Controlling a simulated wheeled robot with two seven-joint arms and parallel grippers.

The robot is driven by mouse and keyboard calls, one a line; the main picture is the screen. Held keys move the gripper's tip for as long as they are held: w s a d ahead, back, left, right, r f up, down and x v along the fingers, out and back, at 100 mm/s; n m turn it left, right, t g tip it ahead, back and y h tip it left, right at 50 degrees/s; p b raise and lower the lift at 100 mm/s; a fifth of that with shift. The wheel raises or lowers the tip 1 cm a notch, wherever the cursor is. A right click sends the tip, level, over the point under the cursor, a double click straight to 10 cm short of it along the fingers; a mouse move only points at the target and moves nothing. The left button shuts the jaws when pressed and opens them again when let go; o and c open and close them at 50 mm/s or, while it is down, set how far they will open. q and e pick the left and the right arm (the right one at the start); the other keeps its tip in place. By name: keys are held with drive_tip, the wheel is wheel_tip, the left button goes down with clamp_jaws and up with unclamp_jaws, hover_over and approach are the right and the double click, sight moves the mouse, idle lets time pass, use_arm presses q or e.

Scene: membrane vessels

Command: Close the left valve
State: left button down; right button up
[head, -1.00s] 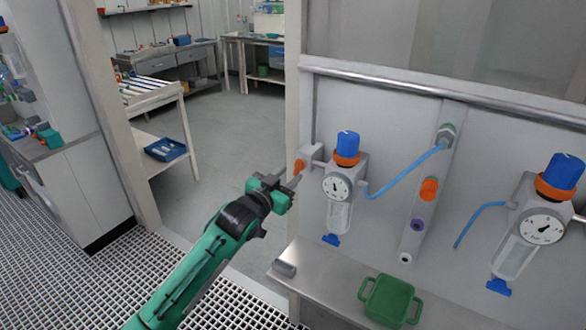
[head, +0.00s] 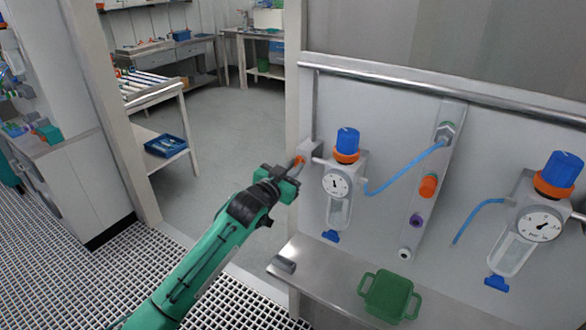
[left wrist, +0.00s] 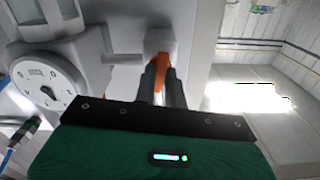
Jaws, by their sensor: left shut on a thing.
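The left valve's orange handle (head: 299,160) sits on a grey block (head: 311,151) at the left edge of the wall panel, left of a pressure regulator (head: 341,180) with a blue knob and a round gauge. My left gripper (head: 295,169) reaches up to it from the lower left, with its fingers at the handle. In the left wrist view, the two dark fingers (left wrist: 163,82) are shut on the orange handle (left wrist: 162,68), which shows between and above them. The fingers hide part of the handle. My right gripper is not in view.
A second regulator (head: 533,215) hangs at the right. Blue hoses and a grey strip with orange (head: 428,186) and purple fittings are between them. A green container (head: 388,296) stands on the metal shelf (head: 340,282) below. The doorway at the left opens onto clear floor.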

use_arm(q)
drive_tip(key=shift+m+p, duration=2)
drive_tip(key=shift+m, duration=5.9)
drive_tip(key=c, duration=1.5)
unclamp_jaws()
drive_tip(key=shift+o, duration=0.2)
